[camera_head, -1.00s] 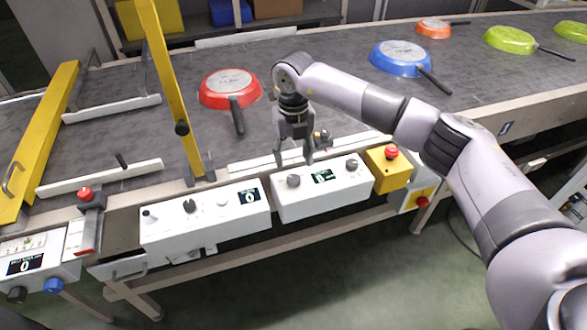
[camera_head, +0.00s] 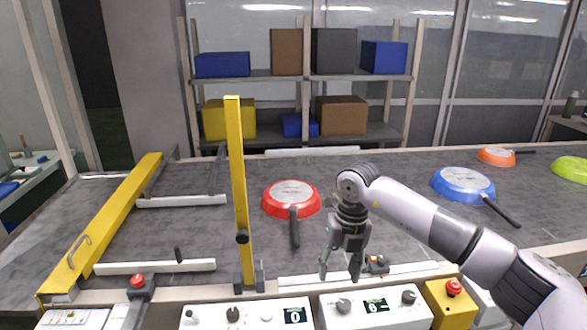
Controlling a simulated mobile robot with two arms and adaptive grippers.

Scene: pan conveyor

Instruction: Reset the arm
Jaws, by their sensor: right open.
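My right arm comes in from the right over the grey conveyor (camera_head: 345,175). My right gripper (camera_head: 341,270) is open and empty, pointing down above the conveyor's near edge, just behind the right white control box (camera_head: 390,312). The red pan (camera_head: 291,198) lies to the left of the gripper, apart from it, with its dark handle toward me. My left gripper is not in view.
A blue pan (camera_head: 463,185) and an orange pan (camera_head: 496,157) lie at the right. A yellow upright bar (camera_head: 239,190) and a yellow gate (camera_head: 110,220) stand at the left. A yellow box with a red button (camera_head: 452,287) is at the front right. Shelves with boxes (camera_head: 343,115) stand behind.

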